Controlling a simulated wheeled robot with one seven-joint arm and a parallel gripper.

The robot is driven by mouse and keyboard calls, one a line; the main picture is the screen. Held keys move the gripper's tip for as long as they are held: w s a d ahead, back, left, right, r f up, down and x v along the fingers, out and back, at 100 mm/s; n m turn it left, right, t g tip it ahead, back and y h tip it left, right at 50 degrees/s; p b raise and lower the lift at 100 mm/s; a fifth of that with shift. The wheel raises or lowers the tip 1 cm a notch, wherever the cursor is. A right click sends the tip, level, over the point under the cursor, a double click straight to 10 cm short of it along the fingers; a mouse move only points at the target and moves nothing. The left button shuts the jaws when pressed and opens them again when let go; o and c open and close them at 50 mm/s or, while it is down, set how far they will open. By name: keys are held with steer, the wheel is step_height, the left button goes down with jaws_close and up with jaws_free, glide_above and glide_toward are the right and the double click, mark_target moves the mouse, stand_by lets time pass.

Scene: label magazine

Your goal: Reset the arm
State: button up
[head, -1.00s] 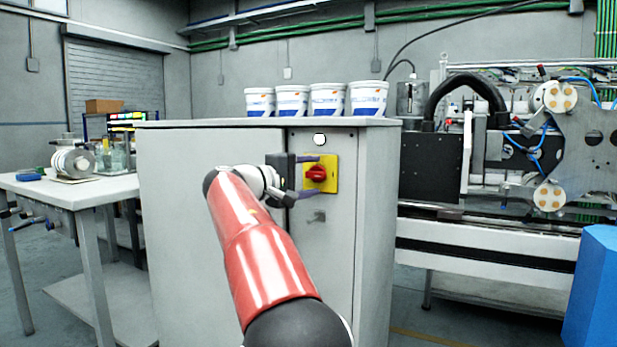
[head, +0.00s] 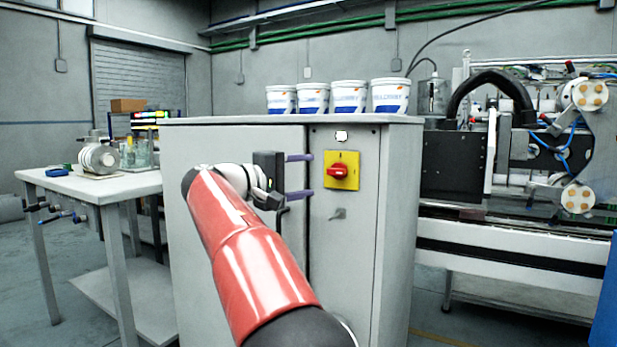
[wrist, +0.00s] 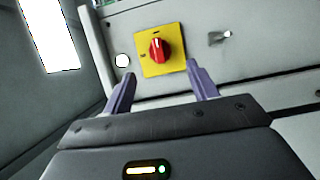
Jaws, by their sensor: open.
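My gripper (head: 304,176) is open and empty in front of the grey cabinet (head: 235,150). Its two purple fingers point at the cabinet front, and their tips are to the left of the red rotary switch (head: 341,171) on its yellow plate (head: 345,158). In the wrist view the fingers (wrist: 160,75) are spread wide, with the red knob (wrist: 159,49) and yellow plate (wrist: 163,68) beyond and between them. The fingers are apart from the knob, which stands with its handle roughly level in the head view.
Several white buckets (head: 349,97) stand on the cabinet top. A keyed lock (head: 338,213) sits below the switch. A table (head: 95,187) with a metal device and jars is at the left, a labelling machine (head: 530,150) at the right, and a blue block (head: 606,310) at the right edge.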

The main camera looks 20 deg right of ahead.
stand_by(0.3)
steer(key=s+d+f+y, duration=0.3)
steer(key=s+f+y, duration=0.5)
steer(key=s+f, duration=0.3)
steer(key=s+a+f+m+y, duration=0.1)
steer(key=s+a+f+y, duration=0.2)
steer(key=s+f, duration=0.4)
steer(key=s+a+f+m+y, duration=0.1)
steer(key=s+a+f+y, duration=0.2)
steer(key=s+a+f, duration=0.2)
steer(key=s+a+f+m+t+y, duration=0.1)
steer(key=s+a+f+y, duration=0.2)
steer(key=s+f, duration=0.7)
steer(key=shift+s+a, duration=0.3)
steer(key=shift+a, duration=0.6)
